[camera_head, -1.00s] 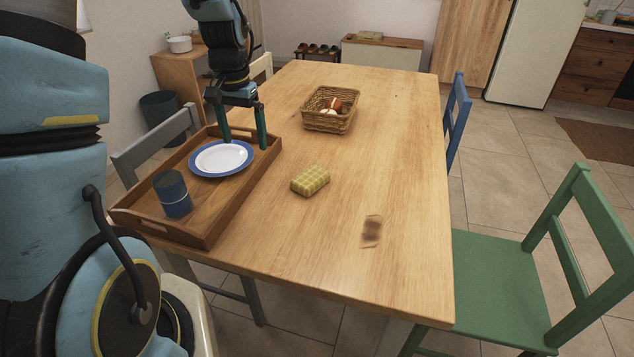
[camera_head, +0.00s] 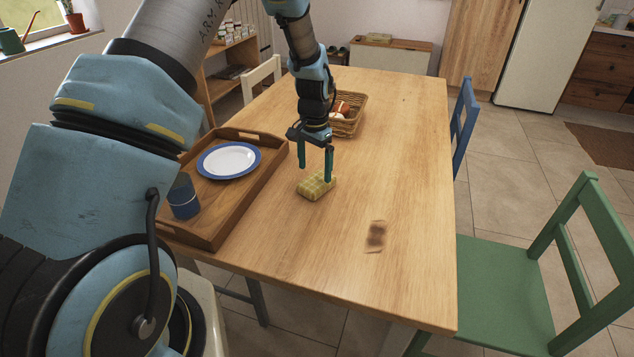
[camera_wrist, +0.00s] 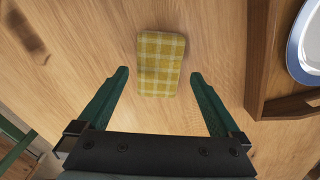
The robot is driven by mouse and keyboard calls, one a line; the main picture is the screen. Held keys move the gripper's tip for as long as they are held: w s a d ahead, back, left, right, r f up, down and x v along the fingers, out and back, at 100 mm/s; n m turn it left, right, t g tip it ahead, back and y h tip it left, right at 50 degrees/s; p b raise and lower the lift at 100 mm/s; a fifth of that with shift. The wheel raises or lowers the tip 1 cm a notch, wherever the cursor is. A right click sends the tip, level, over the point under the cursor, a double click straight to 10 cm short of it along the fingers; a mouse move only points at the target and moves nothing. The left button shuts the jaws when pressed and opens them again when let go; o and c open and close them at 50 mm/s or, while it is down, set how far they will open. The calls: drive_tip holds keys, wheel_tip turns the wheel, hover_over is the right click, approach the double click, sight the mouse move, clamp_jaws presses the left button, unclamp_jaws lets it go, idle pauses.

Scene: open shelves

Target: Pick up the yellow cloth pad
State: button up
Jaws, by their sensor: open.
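The yellow checked cloth pad (camera_head: 314,187) lies flat on the wooden table, just right of the tray. My gripper (camera_head: 315,174) is open and empty above it, fingers pointing down. The pad is not gripped. In the head view the fingers overlap its far edge, and I cannot tell how high they are above it.
A wooden tray (camera_head: 225,214) with a blue-rimmed plate (camera_head: 228,160) and a blue cup (camera_head: 184,197) stands left of the pad. A wicker basket (camera_head: 352,124) stands behind my gripper.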

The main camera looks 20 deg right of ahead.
sight(315, 181)
drive_tip(key=shift+f+p, duration=0.6)
drive_tip(key=shift+f, duration=1.3)
drive_tip(key=shift+c, duration=0.2)
drive_tip(key=c, duration=1.2)
wheel_tip(315, 181, up, 10)
drive_tip(key=b, duration=0.3)
drive_tip(key=o, duration=0.8)
drive_tip(key=c, duration=0.5)
drive_tip(key=shift+s+d, duration=0.1)
drive_tip(key=shift+s, duration=0.05)
drive_tip(key=shift+c, duration=0.2)
